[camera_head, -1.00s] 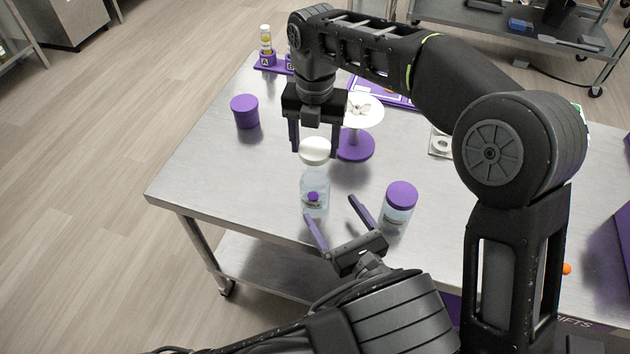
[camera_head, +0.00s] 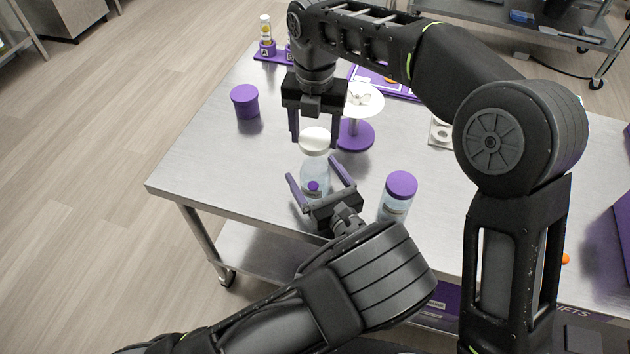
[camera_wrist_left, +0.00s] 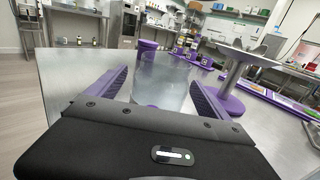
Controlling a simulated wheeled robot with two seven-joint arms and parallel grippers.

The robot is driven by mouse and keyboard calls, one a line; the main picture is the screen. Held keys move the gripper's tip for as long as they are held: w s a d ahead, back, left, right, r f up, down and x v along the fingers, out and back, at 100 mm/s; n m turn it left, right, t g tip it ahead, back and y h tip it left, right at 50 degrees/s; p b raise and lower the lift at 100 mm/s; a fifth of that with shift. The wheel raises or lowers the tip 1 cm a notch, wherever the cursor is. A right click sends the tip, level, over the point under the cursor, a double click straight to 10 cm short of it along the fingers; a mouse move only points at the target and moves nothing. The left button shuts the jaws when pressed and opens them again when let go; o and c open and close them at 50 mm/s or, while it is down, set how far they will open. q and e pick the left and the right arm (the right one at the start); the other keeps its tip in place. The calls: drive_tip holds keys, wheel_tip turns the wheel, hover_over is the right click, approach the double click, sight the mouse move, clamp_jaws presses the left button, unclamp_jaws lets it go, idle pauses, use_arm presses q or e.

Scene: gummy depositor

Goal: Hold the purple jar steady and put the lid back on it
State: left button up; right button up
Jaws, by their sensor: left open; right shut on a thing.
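The clear jar with a purple mark on its front (camera_head: 314,186) stands upright on the metal table. My left gripper (camera_head: 314,168) is open, with its purple fingers on either side of the jar's body. In the left wrist view the see-through jar (camera_wrist_left: 162,75) stands between the two spread fingers, and I cannot tell whether they touch it. My right gripper (camera_head: 314,138) points down above the jar and is shut on the white lid (camera_head: 314,142). The lid is over the jar's mouth; whether it touches the rim cannot be told. The mouth is hidden by the lid.
A jar with a purple lid (camera_head: 402,187) stands close right of my left gripper. A white-topped purple stand (camera_head: 357,135) is just behind the right gripper. A purple cup (camera_head: 245,101) stands back left. The table's (camera_head: 215,165) left part is clear.

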use_arm(q)
drive_tip(key=shift+x, duration=1.25)
drive_tip(key=shift+c, duration=0.3)
clamp_jaws()
